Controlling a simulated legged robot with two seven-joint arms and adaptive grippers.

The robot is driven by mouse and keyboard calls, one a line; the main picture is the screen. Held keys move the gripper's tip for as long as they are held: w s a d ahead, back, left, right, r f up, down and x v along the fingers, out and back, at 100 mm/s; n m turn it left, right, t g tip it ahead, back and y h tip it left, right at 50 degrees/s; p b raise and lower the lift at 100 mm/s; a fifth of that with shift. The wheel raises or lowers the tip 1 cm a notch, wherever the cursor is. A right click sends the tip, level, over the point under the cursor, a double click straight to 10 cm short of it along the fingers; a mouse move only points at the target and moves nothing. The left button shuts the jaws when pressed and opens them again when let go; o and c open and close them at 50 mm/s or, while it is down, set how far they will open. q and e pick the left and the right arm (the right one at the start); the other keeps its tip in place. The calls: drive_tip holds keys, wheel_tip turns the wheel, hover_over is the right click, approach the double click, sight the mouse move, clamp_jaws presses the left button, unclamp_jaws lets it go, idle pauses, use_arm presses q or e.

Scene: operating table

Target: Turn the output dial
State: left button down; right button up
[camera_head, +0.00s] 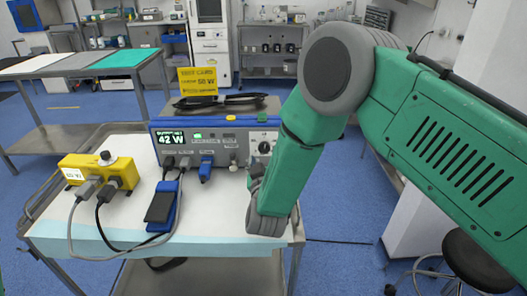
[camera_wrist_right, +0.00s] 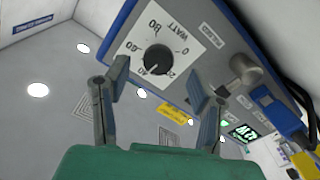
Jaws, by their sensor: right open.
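The output dial (camera_wrist_right: 158,58) is a round black knob on a white plate marked in watts, on the front of a blue-edged generator (camera_head: 221,145). Its pointer mark faces the 20 to 40 side of the scale. In the head view the dial (camera_head: 265,147) sits at the right of the panel, and the green display (camera_head: 171,138) reads 42 W. My right gripper (camera_wrist_right: 158,76) is open, its fingers apart on either side of the dial's line, with no clear contact. In the head view, its fingers are largely hidden by my arm. My left gripper is out of view.
A yellow card (camera_head: 198,80) showing 50 W stands behind a dark cable on the generator. A yellow box (camera_head: 101,171) with plugged cables and a blue-black pedal-like item (camera_head: 162,206) lie left on the cart (camera_head: 222,226). A stool (camera_head: 480,262) stands at right.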

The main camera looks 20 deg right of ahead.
drive_tip(key=v, duration=0.8)
